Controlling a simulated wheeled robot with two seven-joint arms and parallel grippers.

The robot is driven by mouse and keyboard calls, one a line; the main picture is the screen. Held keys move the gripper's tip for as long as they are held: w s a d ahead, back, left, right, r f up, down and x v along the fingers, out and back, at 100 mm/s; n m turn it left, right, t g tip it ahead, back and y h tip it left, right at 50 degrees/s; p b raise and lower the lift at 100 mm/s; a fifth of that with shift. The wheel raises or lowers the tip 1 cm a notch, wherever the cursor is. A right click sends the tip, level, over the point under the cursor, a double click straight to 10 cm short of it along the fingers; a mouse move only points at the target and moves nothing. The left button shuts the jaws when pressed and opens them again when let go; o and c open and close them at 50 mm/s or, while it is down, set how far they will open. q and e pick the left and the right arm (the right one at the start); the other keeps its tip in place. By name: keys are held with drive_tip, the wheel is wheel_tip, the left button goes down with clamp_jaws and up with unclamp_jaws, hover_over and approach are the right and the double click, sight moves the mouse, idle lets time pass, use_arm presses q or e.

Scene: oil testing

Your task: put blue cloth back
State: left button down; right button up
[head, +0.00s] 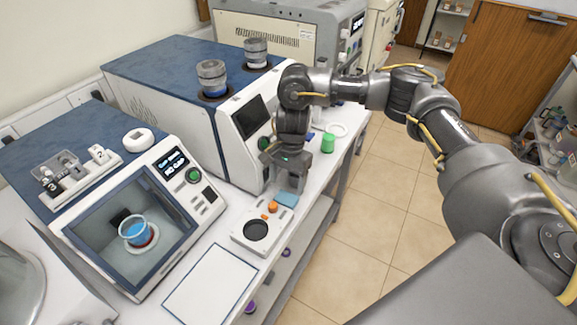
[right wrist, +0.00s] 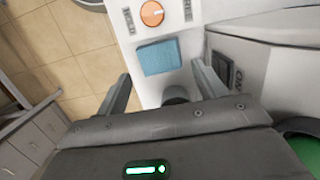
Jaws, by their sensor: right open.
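The blue cloth (head: 287,199) lies flat as a small square on a white surface, beside the orange knob of a small white device (head: 247,246). I cannot tell whether it lies on the device or on the bench. It shows whole in the right wrist view (right wrist: 160,57). My right gripper (head: 289,182) points down just behind and above the cloth. Its fingers (right wrist: 163,78) are open with nothing held, and the cloth shows between and beyond the fingertips. My left gripper is not in view.
A blue-and-white machine (head: 170,75) stands close left of my right gripper. A white panel (head: 210,287) lies in front. A green container (head: 328,143) stands farther along the bench (head: 313,185). The floor to the right is clear.

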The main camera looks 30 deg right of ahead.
sight(289, 193)
wheel_tip(289, 193, up, 7)
drive_tip(key=b, duration=0.1)
drive_tip(key=shift+w+d+f, duration=0.2)
drive_tip(key=shift+w+d, duration=0.05)
drive_tip(key=shift+d, duration=0.15)
